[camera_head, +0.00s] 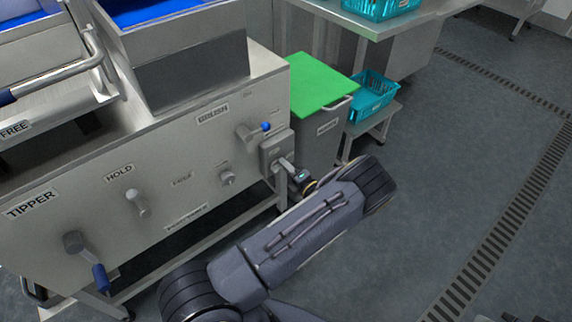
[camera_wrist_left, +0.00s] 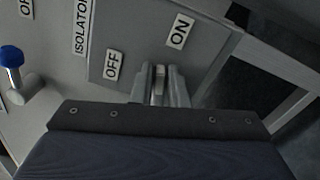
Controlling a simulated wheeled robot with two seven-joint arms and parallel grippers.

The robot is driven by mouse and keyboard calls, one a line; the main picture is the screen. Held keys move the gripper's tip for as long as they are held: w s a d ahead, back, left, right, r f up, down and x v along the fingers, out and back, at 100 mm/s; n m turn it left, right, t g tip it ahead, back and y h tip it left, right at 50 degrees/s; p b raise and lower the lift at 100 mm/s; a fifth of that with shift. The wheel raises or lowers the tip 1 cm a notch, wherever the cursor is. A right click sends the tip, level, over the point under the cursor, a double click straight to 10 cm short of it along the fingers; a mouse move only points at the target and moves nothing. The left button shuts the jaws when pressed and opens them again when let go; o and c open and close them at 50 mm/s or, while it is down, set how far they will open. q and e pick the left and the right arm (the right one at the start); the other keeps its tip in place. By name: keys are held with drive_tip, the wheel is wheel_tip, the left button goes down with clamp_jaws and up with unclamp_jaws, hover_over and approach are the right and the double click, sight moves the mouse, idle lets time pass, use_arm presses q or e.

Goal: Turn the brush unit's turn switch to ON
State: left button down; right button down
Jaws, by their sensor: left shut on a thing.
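The turn switch sits on a grey box (camera_head: 272,152) at the right end of the steel machine front. In the left wrist view the box face (camera_wrist_left: 125,30) carries an OFF label (camera_wrist_left: 113,65) on the left and an ON label (camera_wrist_left: 180,31) on the right. The switch's pale handle (camera_wrist_left: 158,78) stands between my fingers, below and between the two labels. My left gripper (camera_head: 285,165) is shut on this handle; its fingers also show in the wrist view (camera_wrist_left: 160,90). The exact switch position is hard to tell. My right gripper is out of view.
A blue-knobbed lever (camera_head: 250,132) under the BRUSH label (camera_head: 213,115) is left of the switch. Beyond the machine stand a green-topped bin (camera_head: 319,84) and a teal crate (camera_head: 371,97) on a low stand. Open floor (camera_head: 440,160) lies to the right.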

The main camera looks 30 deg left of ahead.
use_arm(q)
drive_tip(key=shift+f+m, duration=0.15)
drive_tip(key=shift+m, duration=0.6)
drive_tip(key=shift+f+m, duration=0.15)
drive_tip(key=shift+m, duration=0.6)
drive_tip(key=c, duration=1.4)
unclamp_jaws()
drive_tip(key=shift+c, duration=0.2)
drive_tip(key=p+v, duration=0.1)
drive_tip(key=v, duration=0.7)
drive_tip(key=shift+w+a, duration=0.1)
